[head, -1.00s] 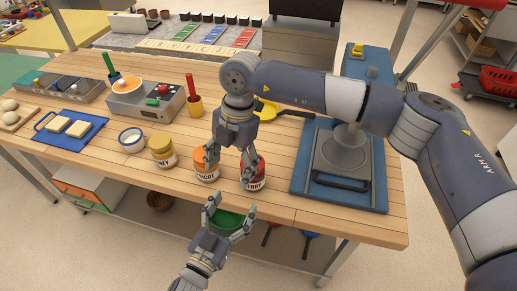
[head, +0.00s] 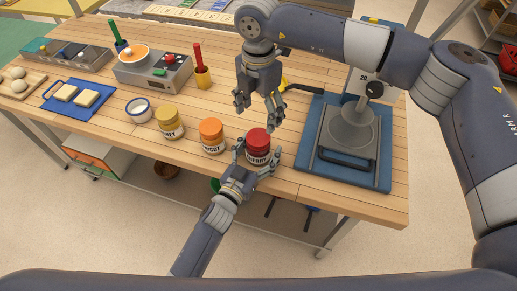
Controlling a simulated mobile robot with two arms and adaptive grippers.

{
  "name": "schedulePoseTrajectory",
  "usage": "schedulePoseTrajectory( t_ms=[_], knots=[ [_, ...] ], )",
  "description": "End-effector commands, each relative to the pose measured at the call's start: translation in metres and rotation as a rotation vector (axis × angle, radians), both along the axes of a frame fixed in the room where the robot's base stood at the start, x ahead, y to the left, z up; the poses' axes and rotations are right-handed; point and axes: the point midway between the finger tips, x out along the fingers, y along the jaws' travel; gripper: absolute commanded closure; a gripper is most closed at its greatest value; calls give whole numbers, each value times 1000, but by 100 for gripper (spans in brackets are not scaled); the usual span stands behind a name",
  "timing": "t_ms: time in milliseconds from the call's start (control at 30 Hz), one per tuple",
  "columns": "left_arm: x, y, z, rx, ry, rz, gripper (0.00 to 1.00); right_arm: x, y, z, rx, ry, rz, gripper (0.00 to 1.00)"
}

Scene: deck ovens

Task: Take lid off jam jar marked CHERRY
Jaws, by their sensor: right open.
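The cherry jar (head: 257,157) stands upright near the table's front edge, with its red lid (head: 258,136) on. Its label reads partly as "HERRY". My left gripper (head: 257,150) comes from the front with one finger on each side of the jar. I cannot tell whether the fingers press on it. My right gripper (head: 257,115) is open and empty, pointing down just above and behind the red lid, apart from it. The apricot jar (head: 212,138) with an orange lid stands to the left, and a yellow-lidded jar (head: 170,123) beyond it.
A blue-based press or scale (head: 345,150) stands close on the right. A white-and-blue bowl (head: 139,110), a blue board (head: 75,98) and a grey cooker unit (head: 155,70) are to the left. The table's front edge is close.

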Motion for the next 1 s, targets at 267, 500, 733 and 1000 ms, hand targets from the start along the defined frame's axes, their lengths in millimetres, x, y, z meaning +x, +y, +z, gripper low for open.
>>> schedulePoseTrajectory(
  t_ms=[267,500,733,1000],
  knots=[
    [5,-3,0,1,0,0,24,0,0,0,1,1,1,29],
    [5,-2,0,1,0,0,55,0,0,0,1,1,1,29],
    [5,-3,0,1,0,0,100,0,0,0,1,1,-6,29],
    [5,-3,0,1,0,0,100,-2,1,-1,2,2,-276,29]
  ],
)
